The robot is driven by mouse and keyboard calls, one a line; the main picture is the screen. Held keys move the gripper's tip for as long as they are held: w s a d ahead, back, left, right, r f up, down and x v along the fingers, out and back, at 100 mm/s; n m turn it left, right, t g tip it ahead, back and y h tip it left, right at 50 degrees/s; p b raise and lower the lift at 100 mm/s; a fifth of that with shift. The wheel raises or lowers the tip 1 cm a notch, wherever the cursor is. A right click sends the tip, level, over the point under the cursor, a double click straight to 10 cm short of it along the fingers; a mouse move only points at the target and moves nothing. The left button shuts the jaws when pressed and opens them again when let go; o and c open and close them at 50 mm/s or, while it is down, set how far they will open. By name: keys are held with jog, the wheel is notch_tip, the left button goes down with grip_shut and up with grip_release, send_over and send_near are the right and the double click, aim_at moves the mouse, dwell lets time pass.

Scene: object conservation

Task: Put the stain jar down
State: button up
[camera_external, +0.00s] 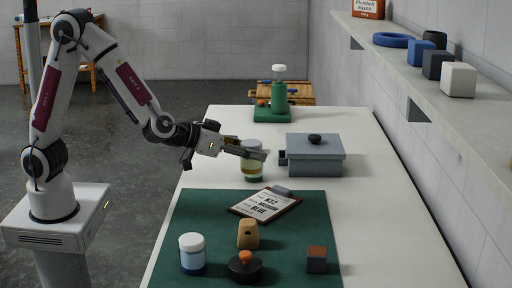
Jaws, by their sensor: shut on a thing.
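A small jar (252,170) with a pale lid and a greenish-yellow band is upright at the left of the grey box, beyond the green mat. My gripper (258,152) is shut on this jar near its top, with the fingers across the lid area. Whether the jar's base touches the table is hard to tell. Another jar (192,254), with a white lid and blue contents, stands on the mat at the front left. Which jar the task calls the stain jar cannot be read from any label.
A grey lidded box (320,158) stands close right of the held jar. The green mat (190,210) bears a clipboard (264,204), a tan block (248,234), a black knobbed disc (245,268) and a brown-topped cube (317,260). A green bottle stand (275,108) is behind. A shelf (410,65) runs along the right.

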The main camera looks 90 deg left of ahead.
jog(key=s+d+m+h, duration=0.1)
jog(key=s+d, duration=0.2)
jog(key=d, duration=0.7)
jog(key=s+d, duration=0.4)
jog(key=d, duration=0.5)
jog(key=s+a+n+g+y, duration=0.1)
jog(key=s+a+n+y, duration=0.1)
jog(key=s, duration=0.5)
jog(key=shift+a+n+y, duration=0.4)
jog(key=shift+a+y, duration=0.1)
jog(key=shift+a, duration=0.3)
jog(key=shift+f, duration=0.15)
jog(key=shift+f, duration=2.85)
jog(key=shift+f, duration=2.05)
